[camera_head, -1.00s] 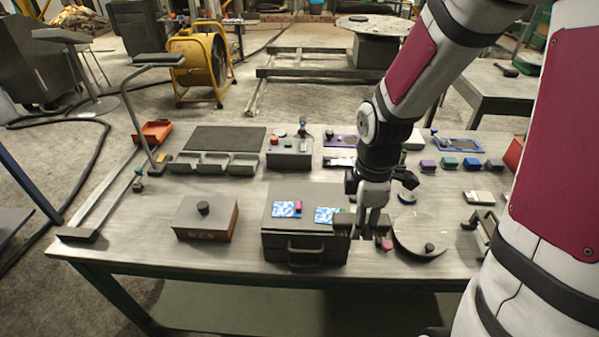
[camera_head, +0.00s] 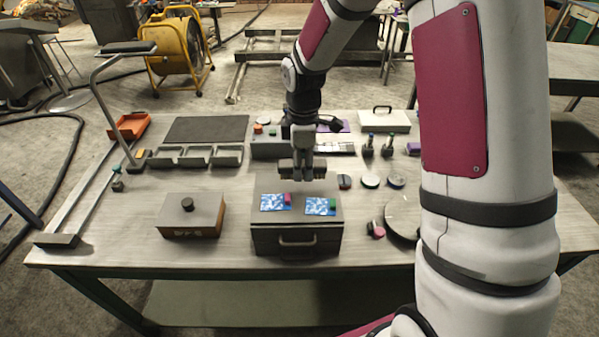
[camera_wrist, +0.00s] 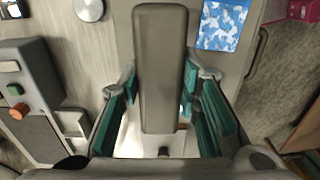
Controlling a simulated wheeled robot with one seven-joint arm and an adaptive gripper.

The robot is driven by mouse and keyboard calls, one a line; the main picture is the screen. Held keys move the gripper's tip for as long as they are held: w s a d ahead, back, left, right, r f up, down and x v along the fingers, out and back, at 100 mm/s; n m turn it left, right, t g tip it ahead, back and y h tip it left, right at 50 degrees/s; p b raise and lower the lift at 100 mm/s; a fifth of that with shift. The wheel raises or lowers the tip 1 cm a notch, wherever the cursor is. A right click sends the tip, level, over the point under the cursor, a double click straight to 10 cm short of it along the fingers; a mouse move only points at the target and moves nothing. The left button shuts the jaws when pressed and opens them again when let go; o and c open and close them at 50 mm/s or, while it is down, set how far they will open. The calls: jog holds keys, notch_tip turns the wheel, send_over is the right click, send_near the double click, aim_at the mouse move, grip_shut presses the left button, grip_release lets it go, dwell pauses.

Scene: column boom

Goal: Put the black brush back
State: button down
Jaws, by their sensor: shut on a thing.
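My gripper (camera_head: 303,172) is shut on a dark, bar-shaped thing that looks like the black brush (camera_head: 288,168). In the head view it hangs lengthwise across the picture, above the back part of the grey case. In the wrist view the brush (camera_wrist: 158,65) shows as a long dark grey bar between the teal finger pads of my gripper (camera_wrist: 160,115). Its bristles cannot be made out. It appears clear of the case and table.
The grey case (camera_head: 296,238) carries two blue patterned cards. A lidded box (camera_head: 190,216) stands to its left. Behind are the compartment tray (camera_head: 227,157), a dark mat (camera_head: 207,128) and the button box (camera_head: 270,150). Bare table lies between the tray and the lidded box.

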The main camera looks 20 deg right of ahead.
jog(key=shift+w+a, duration=0.2)
jog(key=shift+w, duration=0.45)
notch_tip(320, 180, down, 2)
jog(key=shift+s+f+p, duration=0.15)
jog(key=shift+f+p, duration=0.05)
jog(key=shift+p, duration=0.2)
jog(key=shift+f, duration=0.6)
jog(key=shift+f, duration=0.1)
jog(key=c, duration=1.2)
grip_release()
